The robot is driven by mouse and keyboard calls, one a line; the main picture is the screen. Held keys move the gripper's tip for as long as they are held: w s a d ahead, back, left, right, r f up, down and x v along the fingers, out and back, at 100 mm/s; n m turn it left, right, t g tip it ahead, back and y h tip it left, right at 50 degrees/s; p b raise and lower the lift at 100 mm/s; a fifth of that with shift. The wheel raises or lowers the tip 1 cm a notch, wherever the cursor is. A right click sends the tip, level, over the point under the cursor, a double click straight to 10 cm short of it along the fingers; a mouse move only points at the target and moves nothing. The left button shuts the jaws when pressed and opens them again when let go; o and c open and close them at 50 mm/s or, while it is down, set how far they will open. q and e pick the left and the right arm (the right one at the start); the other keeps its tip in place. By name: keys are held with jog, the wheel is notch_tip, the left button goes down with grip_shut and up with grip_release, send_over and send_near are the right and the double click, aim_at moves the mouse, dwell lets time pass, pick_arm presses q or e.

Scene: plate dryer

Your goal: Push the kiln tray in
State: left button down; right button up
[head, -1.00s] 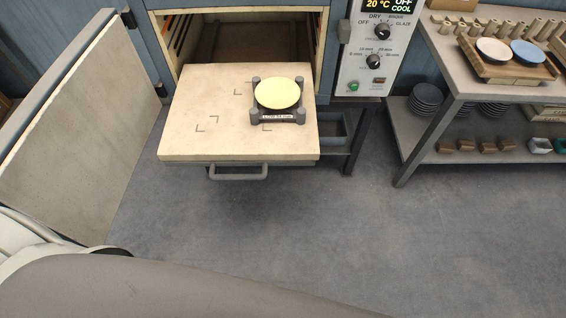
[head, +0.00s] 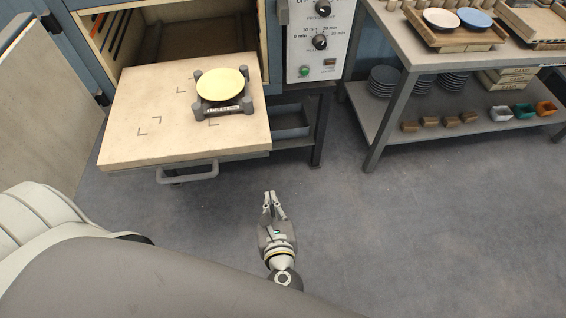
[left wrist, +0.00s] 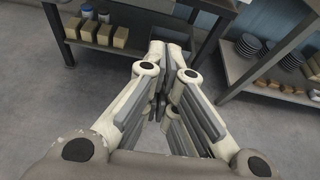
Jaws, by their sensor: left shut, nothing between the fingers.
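The kiln tray (head: 160,130) is a pale slab, pulled out of the open kiln (head: 180,35) toward me, with a grey handle (head: 188,176) at its front edge. A yellow plate (head: 221,84) sits on a dark stand (head: 247,106) on the tray's right side. My left gripper (head: 270,194) is in front of the tray, right of the handle and apart from it. Its fingers are together and empty; the left wrist view (left wrist: 168,58) also shows them. My right gripper is not in view.
The kiln door (head: 45,110) stands open at the left. A control panel (head: 318,40) is right of the kiln opening. A shelf table (head: 415,52) with plates and blocks stands at the right. The floor between is clear.

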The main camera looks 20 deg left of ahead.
pick_arm(q)
jog(key=r, duration=0.2)
jog(key=p, duration=0.2)
send_near(264, 155)
jog(key=shift+t, duration=0.3)
jog(key=x, duration=0.5)
jog(key=shift+w+a+f, duration=0.1)
jog(key=shift+f, duration=0.25)
jog(key=shift+w+a, duration=0.3)
jog(key=shift+w, duration=0.2)
jog(key=shift+w+f, duration=0.1)
